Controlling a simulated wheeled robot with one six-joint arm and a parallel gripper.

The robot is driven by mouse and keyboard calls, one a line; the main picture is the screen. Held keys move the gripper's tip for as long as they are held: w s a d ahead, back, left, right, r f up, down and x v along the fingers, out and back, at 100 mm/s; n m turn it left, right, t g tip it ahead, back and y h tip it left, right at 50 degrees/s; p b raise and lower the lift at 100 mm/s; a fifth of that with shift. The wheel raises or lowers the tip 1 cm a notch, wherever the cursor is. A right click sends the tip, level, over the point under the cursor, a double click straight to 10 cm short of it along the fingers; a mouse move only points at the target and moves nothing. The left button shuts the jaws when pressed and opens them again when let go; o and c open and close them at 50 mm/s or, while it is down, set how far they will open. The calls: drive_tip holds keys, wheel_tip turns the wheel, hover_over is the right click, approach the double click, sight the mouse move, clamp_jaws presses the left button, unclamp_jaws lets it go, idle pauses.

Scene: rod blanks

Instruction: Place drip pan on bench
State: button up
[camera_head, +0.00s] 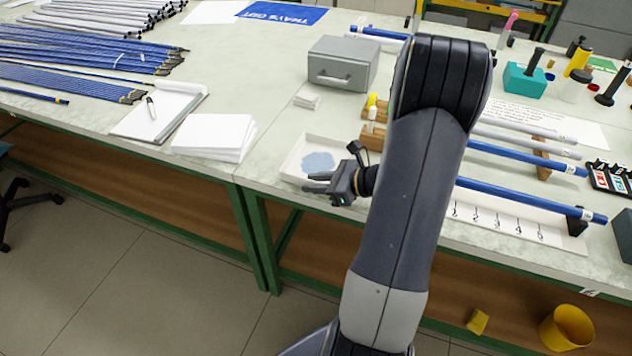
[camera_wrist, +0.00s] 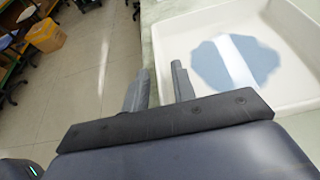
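The drip pan (camera_head: 291,168) is a shallow white tray with a blue-grey patch on its floor. It rests on the bench (camera_head: 262,165) near the front edge, left of my arm. In the wrist view the pan (camera_wrist: 291,98) fills the upper right, with the blue-grey patch and a pale streak inside. My gripper (camera_head: 308,183) is at the pan's front right side in the head view. My arm hides part of the bench.
A grey metal box (camera_head: 343,64) and small white cards (camera_head: 307,100) stand behind the pan. A yellow-capped bottle (camera_head: 373,113) is close behind my gripper. Blue rods (camera_head: 525,154) lie on the right. A paper stack (camera_head: 213,136) lies left of the pan.

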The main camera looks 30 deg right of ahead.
drive_tip(key=v, duration=1.2)
drive_tip(key=shift+s+d, duration=0.1)
